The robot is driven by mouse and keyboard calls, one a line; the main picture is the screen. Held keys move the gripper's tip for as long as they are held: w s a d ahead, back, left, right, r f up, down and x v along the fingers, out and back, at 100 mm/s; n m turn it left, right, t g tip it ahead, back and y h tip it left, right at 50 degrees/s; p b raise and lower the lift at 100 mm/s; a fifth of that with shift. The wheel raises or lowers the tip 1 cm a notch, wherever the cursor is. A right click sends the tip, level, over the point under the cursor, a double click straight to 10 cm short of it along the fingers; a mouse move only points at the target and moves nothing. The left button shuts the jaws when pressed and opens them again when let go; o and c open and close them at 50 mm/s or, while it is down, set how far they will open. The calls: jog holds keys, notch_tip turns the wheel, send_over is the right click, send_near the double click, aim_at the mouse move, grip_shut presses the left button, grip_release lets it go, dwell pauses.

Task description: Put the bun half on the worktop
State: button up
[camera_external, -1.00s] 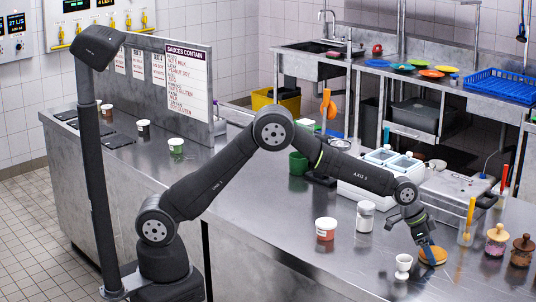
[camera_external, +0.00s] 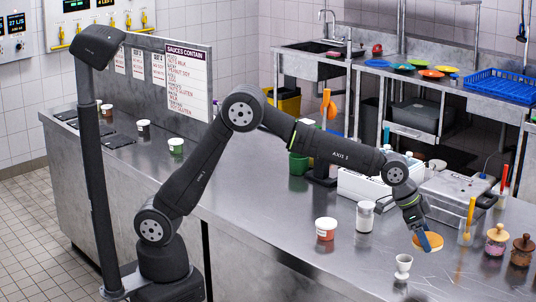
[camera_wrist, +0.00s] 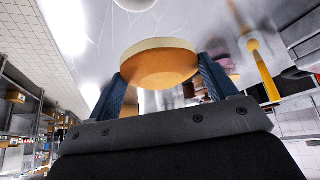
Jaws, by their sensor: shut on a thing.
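The bun half (camera_external: 428,242) is a round, orange-brown piece with a paler face. My gripper (camera_external: 425,240) is shut on it, one finger on each side. In the wrist view the bun half (camera_wrist: 159,62) sits between the two blue fingers (camera_wrist: 165,85). It appears held a little above the steel worktop (camera_external: 340,250), near the right end. The far finger is mostly hidden behind the bun half in the external view.
A white egg cup (camera_external: 403,266) stands close to the left of the bun half. Lidded jars (camera_external: 496,239) and a clear holder with an orange-handled tool (camera_external: 467,228) stand to the right. A red-and-white tub (camera_external: 325,229) and a white-lidded jar (camera_external: 365,216) stand further left.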

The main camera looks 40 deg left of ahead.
jog(key=shift+s+d+r, duration=0.1)
jog(key=shift+s+r, duration=0.15)
jog(key=shift+s, duration=0.2)
